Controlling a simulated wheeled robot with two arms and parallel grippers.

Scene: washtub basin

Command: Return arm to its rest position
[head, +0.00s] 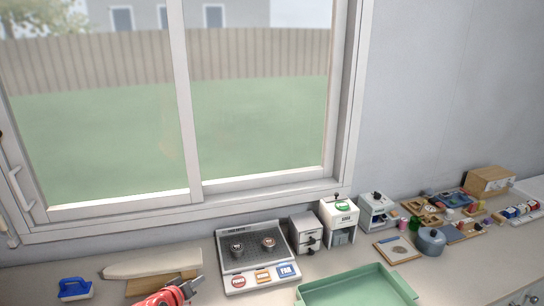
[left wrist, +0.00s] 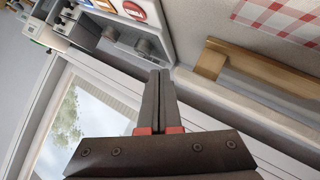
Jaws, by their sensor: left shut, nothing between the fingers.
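My left gripper (head: 191,287) shows at the bottom of the head view, with a red arm part behind it. My right gripper is in neither view.
A green basin (head: 358,288) is at the bottom centre-right. A control panel (head: 254,260) with colored labels stands right of my gripper. A pale board (head: 150,264) and a blue brush (head: 74,288) lie left. Several small items and a blue-grey pot (head: 431,241) crowd the right counter.

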